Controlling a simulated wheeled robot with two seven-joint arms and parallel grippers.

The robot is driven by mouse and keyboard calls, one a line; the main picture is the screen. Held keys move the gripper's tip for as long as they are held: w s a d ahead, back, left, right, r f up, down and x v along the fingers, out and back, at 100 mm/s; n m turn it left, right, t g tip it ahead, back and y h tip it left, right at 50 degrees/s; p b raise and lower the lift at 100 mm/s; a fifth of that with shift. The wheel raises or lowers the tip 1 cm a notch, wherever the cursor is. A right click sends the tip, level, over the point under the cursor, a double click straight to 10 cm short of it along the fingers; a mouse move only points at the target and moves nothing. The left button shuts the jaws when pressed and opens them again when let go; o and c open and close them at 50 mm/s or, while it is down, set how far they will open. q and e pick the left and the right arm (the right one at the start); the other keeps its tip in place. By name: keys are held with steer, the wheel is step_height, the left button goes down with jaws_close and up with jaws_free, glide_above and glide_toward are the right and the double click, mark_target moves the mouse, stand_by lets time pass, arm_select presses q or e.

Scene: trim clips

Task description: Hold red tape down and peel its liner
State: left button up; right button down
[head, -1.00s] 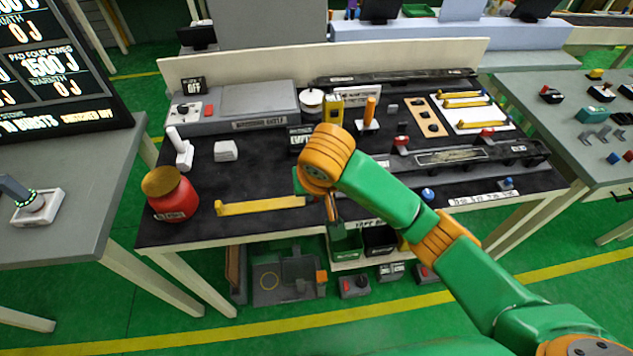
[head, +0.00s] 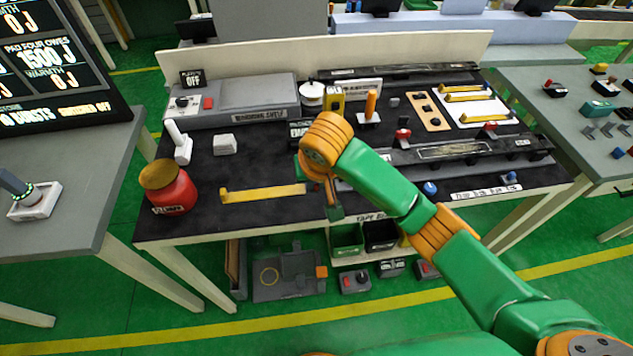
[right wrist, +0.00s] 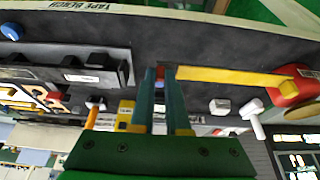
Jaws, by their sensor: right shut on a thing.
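My right gripper (head: 335,212) is over the front part of the dark bench top, beside the right end of a long yellow strip (head: 262,193). In the right wrist view its two fingers (right wrist: 161,76) are close together, with a small red piece (right wrist: 160,71) showing between the tips. The yellow strip (right wrist: 225,75) runs from beside the fingers toward a red jar with a yellow lid (right wrist: 292,88). I cannot tell whether the red piece is tape or liner; most of it is hidden by the fingers. My left gripper is not in view.
The red jar (head: 172,192) stands at the bench's left front. A white handled tool (head: 179,143) and a white block (head: 224,144) are behind the strip. A grey warming shelf (head: 235,103) is at the back left. A long dark rail (head: 455,152) lies to the right.

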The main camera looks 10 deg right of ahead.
steer(key=shift+w+d+f+b, duration=0.25)
steer(key=shift+w+f+b, duration=1)
steer(key=shift+w+f, duration=0.5)
steer(key=shift+w+d+f+b, duration=0.2)
steer(key=shift+w+f+b, duration=1.05)
steer(key=shift+w+f, duration=0.4)
steer(key=shift+w+d+f+b, duration=0.15)
steer(key=shift+w+f+b, duration=0.95)
steer(key=shift+b, duration=0.35)
steer(key=shift+w+d+f+b, duration=0.1)
steer(key=shift+w+f+b, duration=0.4)
steer(key=shift+b, duration=0.4)
steer(key=shift+w+d+f+b, duration=0.1)
steer(key=shift+w+f+b, duration=0.15)
steer(key=shift+w+b, duration=0.5)
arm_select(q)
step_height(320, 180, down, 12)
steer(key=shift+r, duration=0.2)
arm_select(e)
steer(key=shift+s, duration=0.2)
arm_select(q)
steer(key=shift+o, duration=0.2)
